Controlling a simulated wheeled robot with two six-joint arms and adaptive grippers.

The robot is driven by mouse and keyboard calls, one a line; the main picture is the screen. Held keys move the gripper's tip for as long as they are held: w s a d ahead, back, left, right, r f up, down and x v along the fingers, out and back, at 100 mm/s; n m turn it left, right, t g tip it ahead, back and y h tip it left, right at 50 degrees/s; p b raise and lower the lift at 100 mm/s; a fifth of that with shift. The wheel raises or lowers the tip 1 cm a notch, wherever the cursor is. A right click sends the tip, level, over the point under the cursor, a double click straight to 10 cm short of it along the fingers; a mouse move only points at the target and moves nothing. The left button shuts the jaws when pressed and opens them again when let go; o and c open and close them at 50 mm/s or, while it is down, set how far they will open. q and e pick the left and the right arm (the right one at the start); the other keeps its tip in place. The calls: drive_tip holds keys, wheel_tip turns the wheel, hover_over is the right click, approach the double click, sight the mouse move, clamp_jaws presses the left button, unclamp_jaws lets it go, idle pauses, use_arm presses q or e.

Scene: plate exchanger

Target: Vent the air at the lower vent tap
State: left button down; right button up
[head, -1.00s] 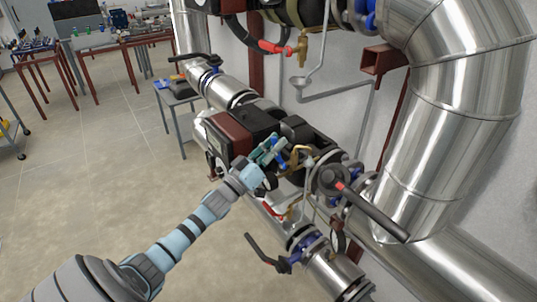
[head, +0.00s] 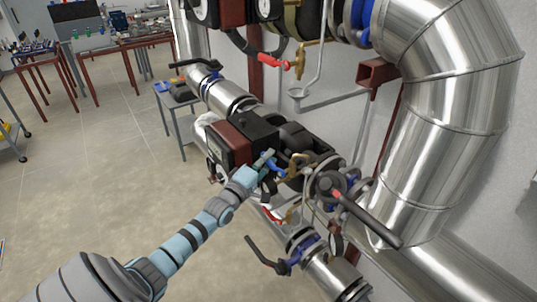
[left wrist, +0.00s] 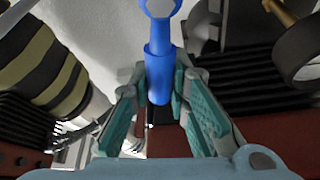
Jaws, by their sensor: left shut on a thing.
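The lower vent tap is a brass tap (head: 299,163) with a blue lever (head: 276,168), on the front of the lower pump's pipework in the head view. My left gripper (head: 265,160) is at this lever, its teal fingers around the lever's free end. In the left wrist view the blue lever (left wrist: 158,66) runs down between the two fingers (left wrist: 156,118), and they are shut on it. The tap's outlet and inner parts are too small to tell. My right gripper is in neither view.
Close by are the lower pump's dark red box (head: 229,143), a red-handled brass valve (head: 271,214) below and a long black lever (head: 366,219) to the right. Another red-handled valve (head: 274,61) hangs above, over a small funnel (head: 297,93).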

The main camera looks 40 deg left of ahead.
use_arm(q)
drive_tip(key=shift+a+f+n+g, duration=0.1)
drive_tip(key=shift+f+n+g, duration=0.15)
drive_tip(key=shift+f+n, duration=0.35)
drive_tip(key=shift+f+n+g, duration=0.25)
drive_tip(key=shift+n, duration=0.55)
drive_tip(key=shift+f, duration=0.1)
drive_tip(key=c, duration=1.5)
unclamp_jaws()
